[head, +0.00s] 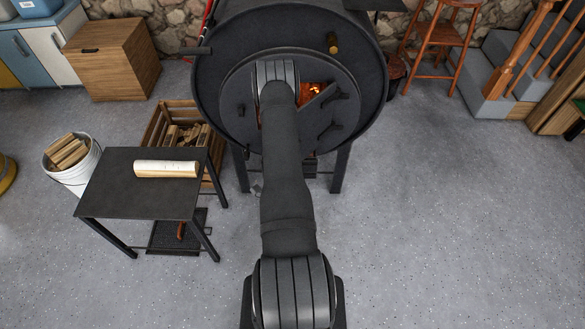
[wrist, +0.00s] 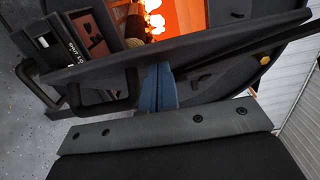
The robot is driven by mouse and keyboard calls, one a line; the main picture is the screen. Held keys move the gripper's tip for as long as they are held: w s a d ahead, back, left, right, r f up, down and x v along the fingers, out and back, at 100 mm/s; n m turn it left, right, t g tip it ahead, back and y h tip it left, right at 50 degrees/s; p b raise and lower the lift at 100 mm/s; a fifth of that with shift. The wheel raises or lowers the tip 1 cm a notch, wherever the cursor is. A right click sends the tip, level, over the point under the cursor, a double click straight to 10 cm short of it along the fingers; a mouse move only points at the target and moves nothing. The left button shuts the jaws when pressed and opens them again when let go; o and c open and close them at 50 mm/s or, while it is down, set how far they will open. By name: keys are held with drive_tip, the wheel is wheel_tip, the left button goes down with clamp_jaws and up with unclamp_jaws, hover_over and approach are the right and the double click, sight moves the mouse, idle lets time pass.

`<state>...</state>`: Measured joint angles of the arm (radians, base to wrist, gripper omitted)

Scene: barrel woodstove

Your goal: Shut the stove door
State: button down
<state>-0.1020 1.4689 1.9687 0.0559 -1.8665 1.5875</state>
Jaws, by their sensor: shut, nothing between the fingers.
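The dark barrel stove (head: 350,40) stands at the centre back, and fire shows through its front opening. In the wrist view the stove door (wrist: 235,42) is a dark slab standing partly open at an angle, with orange fire behind it. A dark loop handle (wrist: 104,94) shows at the left of the slab. My gripper (wrist: 160,72) is shut and empty; its blue fingers reach the near face of the door and appear to touch it. In the head view my arm hides the gripper and much of the door.
A black side table (head: 140,205) with a pale log (head: 167,169) stands at the left. A white bucket of firewood (head: 75,175) and a wooden crate of split wood (head: 158,130) are near it. The right floor is clear.

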drive_tip(key=w+a+m+g+h, duration=0.1)
drive_tip(key=w+a+m+h, duration=0.1)
drive_tip(key=w+a+h, duration=0.2)
drive_tip(key=w+a+m+g+h, duration=0.1)
drive_tip(key=w+a+m+h, duration=0.2)
drive_tip(key=w, duration=0.8)
drive_tip(key=w+a+m+g+h, duration=0.2)
drive_tip(key=w+a+m+h, duration=0.1)
drive_tip(key=w+a+h, duration=0.2)
drive_tip(key=shift+w+a, duration=0.3)
drive_tip(key=shift+w, duration=0.4)
drive_tip(key=shift+w+a, duration=0.25)
drive_tip(key=shift+w, duration=0.4)
drive_tip(key=d+v, duration=0.1)
drive_tip(key=v, duration=1.2)
drive_tip(key=shift+s, duration=0.45)
drive_tip(key=shift+f, duration=0.1)
